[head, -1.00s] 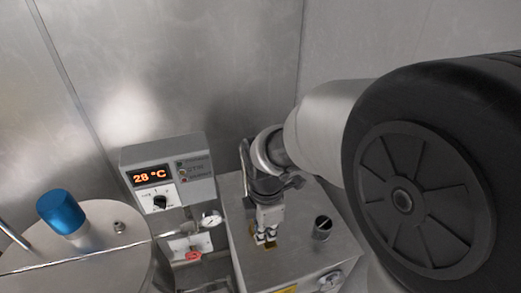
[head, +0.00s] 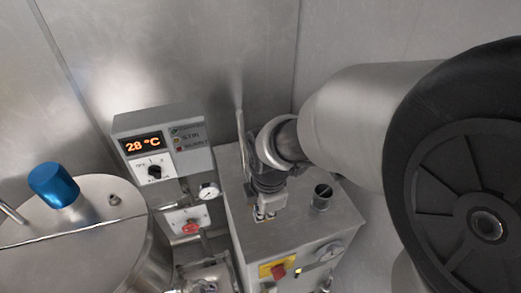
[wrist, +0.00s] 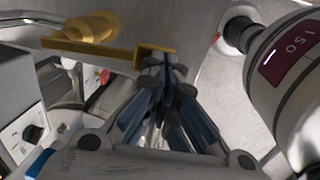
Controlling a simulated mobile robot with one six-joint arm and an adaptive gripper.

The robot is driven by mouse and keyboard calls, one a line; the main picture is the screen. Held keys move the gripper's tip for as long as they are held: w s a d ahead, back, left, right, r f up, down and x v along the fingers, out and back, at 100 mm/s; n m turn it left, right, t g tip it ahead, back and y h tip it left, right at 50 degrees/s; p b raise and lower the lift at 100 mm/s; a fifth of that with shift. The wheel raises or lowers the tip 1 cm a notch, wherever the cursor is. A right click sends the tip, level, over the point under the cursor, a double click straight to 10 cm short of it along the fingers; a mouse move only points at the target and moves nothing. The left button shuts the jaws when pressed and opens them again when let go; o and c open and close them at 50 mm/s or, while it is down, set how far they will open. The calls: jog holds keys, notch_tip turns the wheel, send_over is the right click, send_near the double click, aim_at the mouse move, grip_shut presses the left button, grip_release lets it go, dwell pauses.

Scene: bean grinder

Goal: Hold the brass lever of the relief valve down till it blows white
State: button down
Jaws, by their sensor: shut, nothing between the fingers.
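In the wrist view the relief valve (wrist: 92,27) is a brass body on a grey metal face. Its long flat brass lever (wrist: 100,48) runs right to a bent tab (wrist: 157,50). My gripper (wrist: 165,68) is shut and empty, its fingertips right at this tab; I cannot tell whether they touch it. In the head view my gripper (head: 264,214) points down over the grey metal box, and hides most of the valve and lever. No white jet shows.
A control panel (head: 160,148) reading 28 °C stands left of the box (head: 300,232). A pressure gauge (head: 208,191) and red knob (head: 191,228) sit below it. A steel vessel with a blue cap (head: 53,185) is far left. A short dark-topped pipe (head: 322,195) stands right of my gripper.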

jog(key=shift+w+a+f, duration=0.1)
jog(key=shift+w+f, duration=0.1)
jog(key=shift+w, duration=0.05)
jog(key=shift+s, duration=0.1)
jog(key=shift+r, duration=0.1)
dwell(2.7)
jog(key=shift+r+p, duration=0.75)
jog(key=shift+p, duration=0.1)
jog(key=shift+r, duration=0.1)
jog(key=shift+r+p, duration=0.35)
jog(key=shift+p, duration=0.05)
notch_tip(320, 180, up, 13)
jog(key=s+p, duration=0.1)
jog(key=p, duration=0.1)
jog(key=shift+s+d+p, duration=0.25)
jog(key=shift+s+p, duration=0.1)
jog(key=shift+p, duration=0.05)
